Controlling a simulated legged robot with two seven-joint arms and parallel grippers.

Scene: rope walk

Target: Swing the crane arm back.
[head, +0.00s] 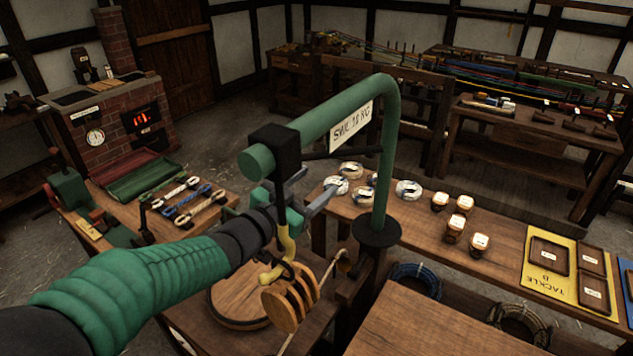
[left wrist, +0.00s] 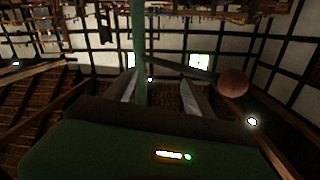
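The green crane arm (head: 318,124) carries an "SWL 10 KG" sign and bends down into an upright post (head: 386,165) on a round dark base. A yellow hook (head: 287,240) hangs under its black end collar, with a wooden pulley block (head: 290,298) below. My left gripper (head: 318,186) is under the boom, behind the hook, pointing toward the post. In the left wrist view its fingers (left wrist: 158,80) are apart, and a green upright bar (left wrist: 138,45) shows between them, nearer the left finger. I cannot tell whether it touches. My right gripper is out of view.
A round wooden board (head: 238,306) lies below the hook. The bench (head: 490,240) beyond the post holds rope coils (head: 408,190), several small jars (head: 454,228) and a yellow tackle board (head: 540,288). A brick stove (head: 125,115) stands at left. Dark floor is open behind.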

